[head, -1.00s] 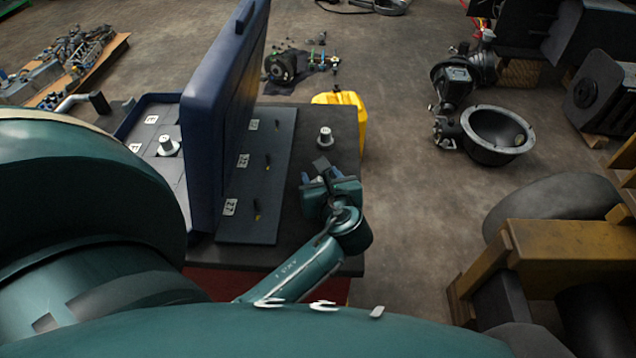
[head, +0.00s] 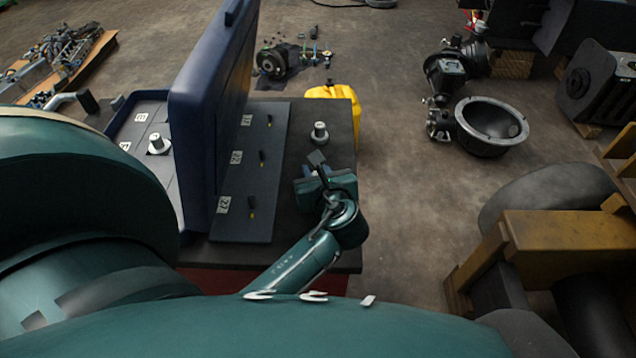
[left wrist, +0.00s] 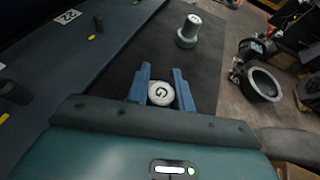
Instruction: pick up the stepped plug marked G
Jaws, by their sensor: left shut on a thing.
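The stepped plug marked G (left wrist: 161,93) shows its round pale top with the letter G in the left wrist view. It sits between the two blue fingers of my left gripper (left wrist: 160,80), which is shut on it. In the head view my left gripper (head: 320,170) is over the dark table (head: 338,120), right of the board with number labels. The plug is hidden there by the gripper. I cannot tell whether its base touches the table. My right gripper is not in view.
Another stepped plug (head: 319,132) stands upright just beyond my left gripper, also in the left wrist view (left wrist: 189,31). A blue case lid (head: 208,110) rises to the left, with a plug (head: 158,144) in the tray behind. A yellow canister (head: 335,92) stands past the table edge.

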